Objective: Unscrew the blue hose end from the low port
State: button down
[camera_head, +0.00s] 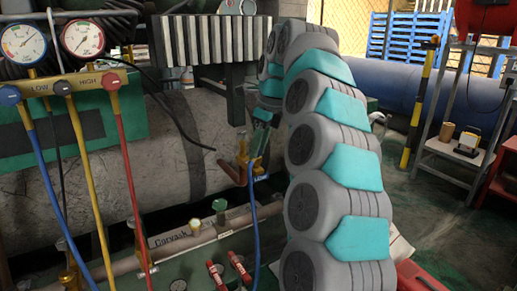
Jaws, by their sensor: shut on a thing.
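My gripper (257,151) is at the end of my grey and teal arm, in front of the large grey tank, near the middle of the picture. It is shut on the blue hose end, which is mostly hidden by the fingers. The blue hose (253,215) hangs down from there.
The gauge manifold (62,88) with blue, yellow and red hoses stands at left. My arm hides much of the centre right. A metal stand (455,150) is at right.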

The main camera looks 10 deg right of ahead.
jog(key=shift+r+n+p, duration=0.15)
jog(key=shift+n+p, duration=0.15)
jog(key=shift+p, duration=0.15)
jog(key=shift+n+p, duration=0.55)
jog(key=shift+n, duration=0.05)
jog(key=shift+w+n+g+y, duration=0.1)
jog(key=shift+n+g+y, duration=0.2)
jog(key=shift+n, duration=0.6)
jog(key=shift+c, duration=2.2)
grip_release()
